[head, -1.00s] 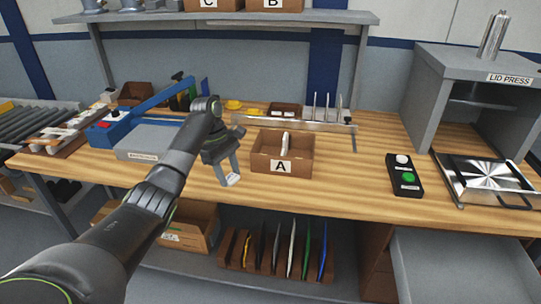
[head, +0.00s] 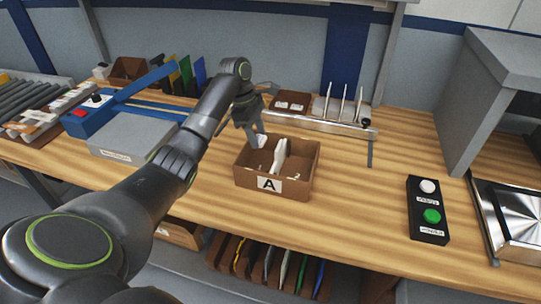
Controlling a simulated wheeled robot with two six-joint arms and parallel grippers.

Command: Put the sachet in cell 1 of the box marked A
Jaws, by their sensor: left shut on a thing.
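The brown box marked A (head: 304,178) stands on the wooden bench, with its label on the front wall. A white upright piece (head: 281,155) stands inside it, near the middle. My left gripper (head: 258,138) is over the back left part of the box. It is shut on the small white sachet (head: 262,142), which shows just below the fingertips. I cannot tell whether the sachet touches the box or its floor. Small white marks show on the box floor, too small to read. My right gripper is not in view.
A rail with upright pins (head: 345,108) and a small brown tray (head: 292,101) are behind the box. A black button box (head: 428,210) and the grey press (head: 500,95) stand to the right. A grey sealing machine (head: 130,138) is on the left. Bench between box and buttons is clear.

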